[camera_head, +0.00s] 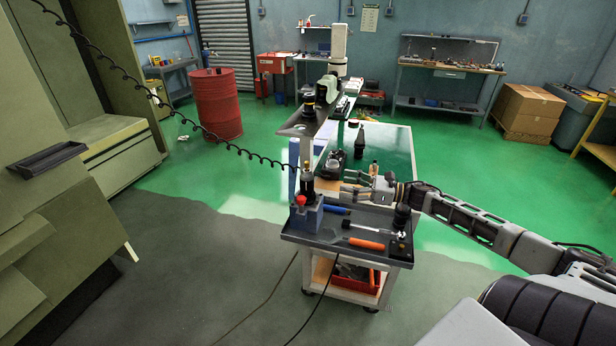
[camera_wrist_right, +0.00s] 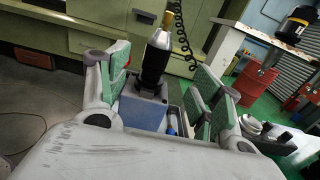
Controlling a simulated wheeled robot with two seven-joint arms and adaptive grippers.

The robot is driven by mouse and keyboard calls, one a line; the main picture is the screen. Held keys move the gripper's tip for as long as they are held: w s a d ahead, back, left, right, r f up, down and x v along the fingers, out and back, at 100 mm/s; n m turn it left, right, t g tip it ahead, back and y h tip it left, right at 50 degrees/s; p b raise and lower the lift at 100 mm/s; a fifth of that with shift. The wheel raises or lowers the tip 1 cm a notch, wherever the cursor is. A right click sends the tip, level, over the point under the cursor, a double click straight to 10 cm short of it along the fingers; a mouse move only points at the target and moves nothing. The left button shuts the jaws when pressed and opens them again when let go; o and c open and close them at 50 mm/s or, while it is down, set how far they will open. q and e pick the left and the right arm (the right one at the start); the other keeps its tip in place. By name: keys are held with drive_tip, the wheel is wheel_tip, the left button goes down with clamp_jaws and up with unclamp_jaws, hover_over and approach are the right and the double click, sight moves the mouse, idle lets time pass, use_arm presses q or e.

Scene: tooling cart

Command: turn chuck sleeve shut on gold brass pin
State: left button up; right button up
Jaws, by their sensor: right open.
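The dark chuck (camera_head: 307,183) stands upright on a blue holder block (camera_head: 306,216) at the cart tray's left end. In the right wrist view the chuck (camera_wrist_right: 155,68) has a black body and a silvery top part. The gold brass pin (camera_wrist_right: 168,18) sticks up from its top; it is small in the head view (camera_head: 307,164). My right gripper (camera_head: 347,188) is open, just right of the chuck. In the wrist view its green-padded fingers (camera_wrist_right: 160,82) stand on either side of the chuck, which appears beyond them. I see no contact. My left gripper is out of view.
The tray (camera_head: 333,247) holds an orange-handled tool (camera_head: 366,244), a blue-handled tool (camera_head: 337,210) and a black item (camera_head: 401,218). A coiled cord (camera_head: 185,118) hangs down towards the chuck.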

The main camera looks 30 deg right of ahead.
sight(307, 178)
drive_tip(key=shift+x, duration=6.4)
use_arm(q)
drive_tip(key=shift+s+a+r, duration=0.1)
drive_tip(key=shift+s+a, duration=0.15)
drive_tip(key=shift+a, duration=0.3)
use_arm(e)
drive_tip(key=shift+w+a, duration=0.3)
drive_tip(key=shift+a, duration=0.1)
